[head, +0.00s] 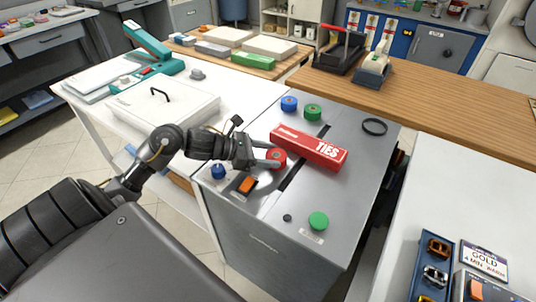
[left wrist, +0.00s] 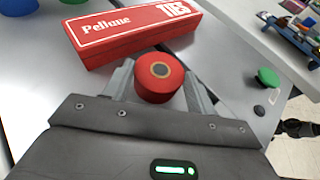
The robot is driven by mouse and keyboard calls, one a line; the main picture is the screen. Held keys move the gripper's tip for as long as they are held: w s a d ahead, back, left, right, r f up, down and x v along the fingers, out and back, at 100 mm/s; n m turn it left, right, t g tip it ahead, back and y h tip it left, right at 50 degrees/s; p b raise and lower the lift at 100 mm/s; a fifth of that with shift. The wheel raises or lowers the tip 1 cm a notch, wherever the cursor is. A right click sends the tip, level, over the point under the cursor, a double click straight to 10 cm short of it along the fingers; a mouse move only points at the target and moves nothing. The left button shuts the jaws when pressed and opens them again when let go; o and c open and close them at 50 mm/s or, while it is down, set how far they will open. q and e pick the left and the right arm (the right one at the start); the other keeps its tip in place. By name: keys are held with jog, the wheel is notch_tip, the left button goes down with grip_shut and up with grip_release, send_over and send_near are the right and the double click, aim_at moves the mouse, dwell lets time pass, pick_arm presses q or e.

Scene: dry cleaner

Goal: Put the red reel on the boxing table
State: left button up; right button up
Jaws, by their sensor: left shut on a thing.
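The red reel (head: 277,157) is a short red cylinder with a dark centre. My left gripper (head: 270,160) is shut on it, with one finger on each side, as the left wrist view also shows the reel (left wrist: 159,77) between the fingers. They are over the grey metal-topped cabinet (head: 355,185), close to the front of a red TIES box (head: 309,147). I cannot tell whether the reel touches the top. No label shows which surface is the boxing table. My right gripper is not in view.
Blue and green knobs, an orange switch (head: 247,185) and a black ring (head: 375,126) are on the cabinet top. A white table (head: 215,135) with a flat white box adjoins at left. A wooden counter (head: 440,100) behind has free room at right.

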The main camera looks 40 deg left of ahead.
pick_arm(q)
jog(key=o, duration=1)
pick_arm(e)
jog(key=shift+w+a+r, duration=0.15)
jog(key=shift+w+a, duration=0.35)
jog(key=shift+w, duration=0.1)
pick_arm(q)
jog(key=shift+s+a+r, duration=0.1)
jog(key=shift+s+a, duration=0.05)
jog(key=shift+a, duration=0.05)
jog(key=b+v, duration=0.2)
jog(key=v, duration=0.8)
jog(key=shift+s+a+r, duration=0.1)
jog(key=shift+s+r, duration=0.15)
jog(key=shift+r, duration=0.05)
jog(key=shift+s+a+r, duration=0.15)
jog(key=shift+s+a, duration=0.1)
jog(key=shift+r, duration=0.15)
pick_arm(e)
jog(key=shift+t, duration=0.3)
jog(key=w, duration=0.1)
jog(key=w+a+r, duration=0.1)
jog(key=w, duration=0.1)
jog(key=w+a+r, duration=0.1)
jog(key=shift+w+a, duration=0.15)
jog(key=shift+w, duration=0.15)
